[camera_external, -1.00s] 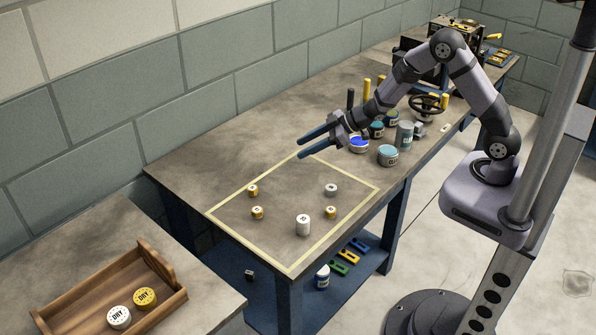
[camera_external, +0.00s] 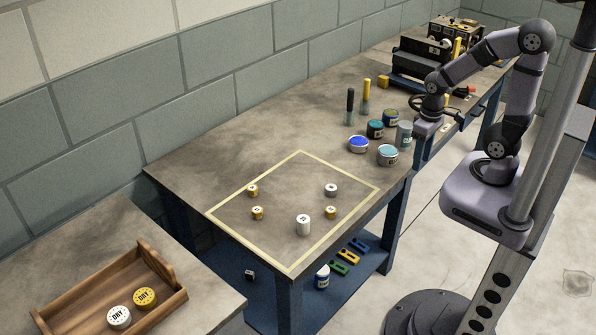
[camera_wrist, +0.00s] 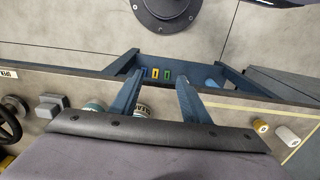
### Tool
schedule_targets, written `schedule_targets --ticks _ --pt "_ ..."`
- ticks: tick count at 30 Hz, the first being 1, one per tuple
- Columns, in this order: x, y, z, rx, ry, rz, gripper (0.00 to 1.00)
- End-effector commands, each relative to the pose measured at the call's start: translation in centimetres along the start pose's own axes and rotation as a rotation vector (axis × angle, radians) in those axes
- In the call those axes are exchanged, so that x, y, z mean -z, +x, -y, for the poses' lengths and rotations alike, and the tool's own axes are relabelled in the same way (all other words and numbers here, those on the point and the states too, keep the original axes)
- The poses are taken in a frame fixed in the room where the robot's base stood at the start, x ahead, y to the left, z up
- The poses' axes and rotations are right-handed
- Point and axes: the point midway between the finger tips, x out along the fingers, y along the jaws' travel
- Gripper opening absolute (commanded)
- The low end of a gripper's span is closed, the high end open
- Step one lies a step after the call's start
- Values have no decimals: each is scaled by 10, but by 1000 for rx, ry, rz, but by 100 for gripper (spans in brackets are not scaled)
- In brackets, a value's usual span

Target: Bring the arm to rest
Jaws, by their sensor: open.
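My gripper (camera_external: 424,130) hangs from the bent wrist by the right front edge of the long bench (camera_external: 225,160), close to the grey can (camera_external: 404,135). In the external view its fingers are hard to make out. In the wrist view my gripper (camera_wrist: 158,88) shows two blue fingers spread apart with nothing held between them. The arm is folded back, with its elbow high at the upper right.
Paint pots, including an open blue one (camera_external: 358,144) and a teal one (camera_external: 388,155), stand near the gripper. A handwheel (camera_wrist: 8,125) is close by. Several small weights, including a white one (camera_external: 303,225), stand in the yellow outline. A wooden tray (camera_external: 75,298) holds two lids.

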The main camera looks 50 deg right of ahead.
Motion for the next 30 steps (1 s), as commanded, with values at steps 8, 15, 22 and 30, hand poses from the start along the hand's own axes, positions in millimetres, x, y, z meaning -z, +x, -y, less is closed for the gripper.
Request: schedule_targets --ticks 8,15,22,30 --pt "1 -8 0 -1 -2 -2 42" --pt "1 -50 0 -2 -2 -3 42" --pt "1 -98 0 -2 -2 -3 42" --pt "1 -112 0 -2 -2 -3 42"
